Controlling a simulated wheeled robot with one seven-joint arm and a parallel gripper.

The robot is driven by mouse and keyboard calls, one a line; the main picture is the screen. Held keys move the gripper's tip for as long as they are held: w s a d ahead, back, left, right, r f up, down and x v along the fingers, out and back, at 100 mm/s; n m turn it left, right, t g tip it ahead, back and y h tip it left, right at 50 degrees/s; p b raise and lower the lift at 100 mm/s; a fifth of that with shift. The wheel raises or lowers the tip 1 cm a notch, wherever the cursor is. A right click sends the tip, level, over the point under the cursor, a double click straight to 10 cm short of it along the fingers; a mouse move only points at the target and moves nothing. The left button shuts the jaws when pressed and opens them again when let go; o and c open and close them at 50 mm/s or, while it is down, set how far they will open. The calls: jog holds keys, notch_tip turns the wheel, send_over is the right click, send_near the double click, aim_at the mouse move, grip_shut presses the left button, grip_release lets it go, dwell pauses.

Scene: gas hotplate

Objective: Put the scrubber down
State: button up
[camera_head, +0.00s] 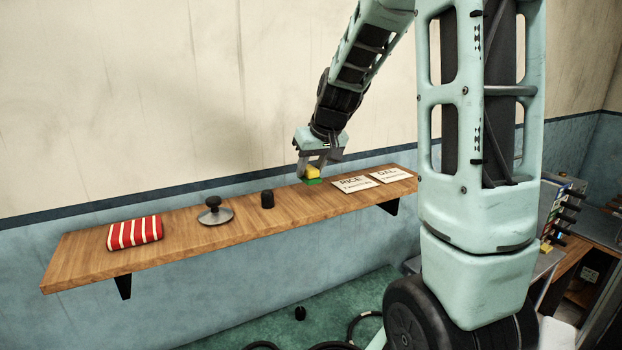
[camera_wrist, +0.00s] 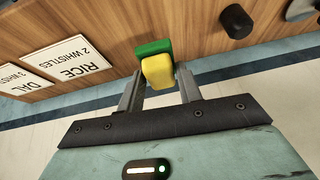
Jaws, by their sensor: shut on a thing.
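The scrubber (camera_head: 313,173) is a small block with a yellow body and a green pad. In the head view it is at the wooden shelf, left of the RICE card, with the green side down. It also shows in the wrist view (camera_wrist: 157,68), between the fingertips. My gripper (camera_head: 314,170) is shut on its yellow part from above; the fingers also show in the wrist view (camera_wrist: 158,80). The green pad is at or just above the shelf top; I cannot tell whether it touches. The wooden shelf (camera_head: 180,225) runs along the wall.
A RICE card (camera_head: 352,184) and a DAL card (camera_head: 390,175) lie to the right of the scrubber. A black knob-like piece (camera_head: 267,199), a metal lid (camera_head: 215,214) and a folded red striped cloth (camera_head: 134,232) are to the left. Bare shelf lies between them.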

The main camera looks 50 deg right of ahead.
aim_at(313, 177)
jog(key=shift+f+p, duration=0.3)
jog(key=shift+f, duration=1.7)
jog(key=shift+f, duration=0.1)
jog(key=o, duration=1.1)
